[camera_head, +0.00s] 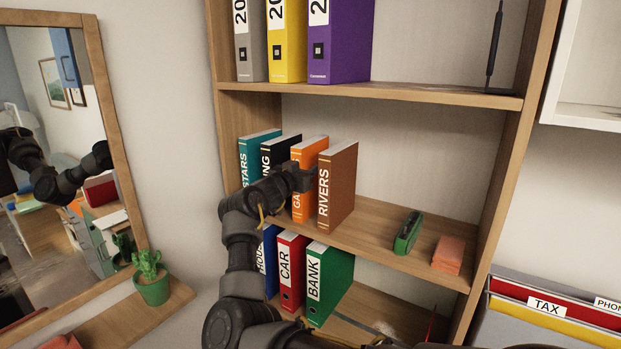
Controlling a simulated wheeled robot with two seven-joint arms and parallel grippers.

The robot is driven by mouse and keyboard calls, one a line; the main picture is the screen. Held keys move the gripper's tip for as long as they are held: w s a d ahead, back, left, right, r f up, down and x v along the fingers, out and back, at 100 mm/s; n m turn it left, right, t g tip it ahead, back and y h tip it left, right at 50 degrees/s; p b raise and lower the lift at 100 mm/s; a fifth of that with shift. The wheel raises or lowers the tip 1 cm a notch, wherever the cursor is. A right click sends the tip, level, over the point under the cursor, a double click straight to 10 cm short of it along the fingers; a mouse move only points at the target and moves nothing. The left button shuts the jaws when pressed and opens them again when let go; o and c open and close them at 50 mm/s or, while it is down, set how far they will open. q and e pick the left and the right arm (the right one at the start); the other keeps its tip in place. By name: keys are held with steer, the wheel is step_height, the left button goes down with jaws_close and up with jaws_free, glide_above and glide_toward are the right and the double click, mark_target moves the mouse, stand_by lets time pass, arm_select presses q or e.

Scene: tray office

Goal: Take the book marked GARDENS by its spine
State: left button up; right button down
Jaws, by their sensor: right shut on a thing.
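The orange book marked GARDENS (312,150) stands upright on the middle shelf, between a black book (283,148) and the brown book marked RIVERS (340,187). My right gripper (303,177) is shut on the orange book's spine and hides part of its lettering; only "GA" shows clearly. The teal book marked STARS (257,146) stands at the left end of the row. My right forearm and wrist cover the lower parts of the left books. My left gripper is not in view.
A green object (408,233) and an orange block (448,254) lie right of the books. Binders marked CAR (291,273) and BANK (329,285) stand below. More binders (340,45) stand above. A potted cactus (152,287) sits on a ledge at left.

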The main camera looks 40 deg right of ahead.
steer(key=r+b, duration=0.1)
steer(key=r, duration=0.1)
steer(key=r+b, duration=0.4)
steer(key=shift+s+a+r, duration=0.1)
steer(key=shift+a+r, duration=0.25)
steer(key=b, duration=0.2)
glide_toward(304, 147)
steer(key=a, duration=0.6)
steer(key=shift+w+a+f+p, duration=0.3)
steer(key=shift+a+p, duration=0.25)
steer(key=shift+p, duration=0.65)
